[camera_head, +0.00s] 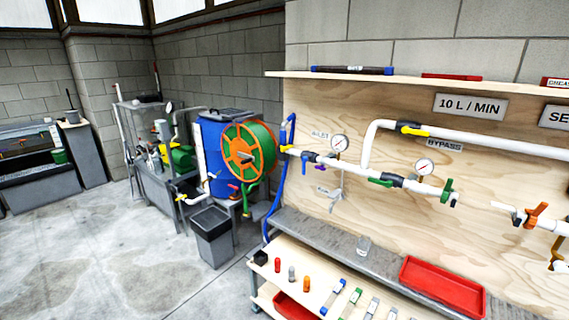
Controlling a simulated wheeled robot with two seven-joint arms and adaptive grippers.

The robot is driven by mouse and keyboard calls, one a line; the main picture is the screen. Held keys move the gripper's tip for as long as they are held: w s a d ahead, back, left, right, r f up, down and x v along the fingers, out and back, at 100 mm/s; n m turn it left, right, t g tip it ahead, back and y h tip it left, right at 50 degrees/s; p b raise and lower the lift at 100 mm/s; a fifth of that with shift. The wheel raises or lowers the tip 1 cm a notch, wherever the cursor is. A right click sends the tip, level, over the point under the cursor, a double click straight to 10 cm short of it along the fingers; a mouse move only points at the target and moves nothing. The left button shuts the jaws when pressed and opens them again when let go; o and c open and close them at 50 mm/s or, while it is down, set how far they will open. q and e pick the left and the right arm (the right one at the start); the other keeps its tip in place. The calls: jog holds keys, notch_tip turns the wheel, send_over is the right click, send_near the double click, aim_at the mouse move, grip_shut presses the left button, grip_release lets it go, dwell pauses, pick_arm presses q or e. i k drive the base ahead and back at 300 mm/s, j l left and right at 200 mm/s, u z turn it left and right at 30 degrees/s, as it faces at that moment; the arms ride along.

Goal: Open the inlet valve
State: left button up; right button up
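A white pipe run is mounted on the plywood panel at the right. Near its left end, under a small label that seems to read INLET (320,134), is a valve with a blue handle (309,157). A yellow fitting (287,149) is at the pipe's left end, by a blue hose (280,190). A pressure gauge (339,143) stands just right of the label. Neither of my grippers shows.
A yellow-handled valve (413,130) is on the bypass pipe; green (447,191) and orange (536,214) handles are farther right. Below are a grey bench with a red tray (443,287) and a lower shelf of small parts. A grey bin (211,236) stands left; the floor (100,260) is clear.

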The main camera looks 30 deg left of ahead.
aim_at(304, 159)
jog(key=i+j+u, duration=0.55)
jog(key=i+u, duration=0.15)
jog(key=i, duration=0.2)
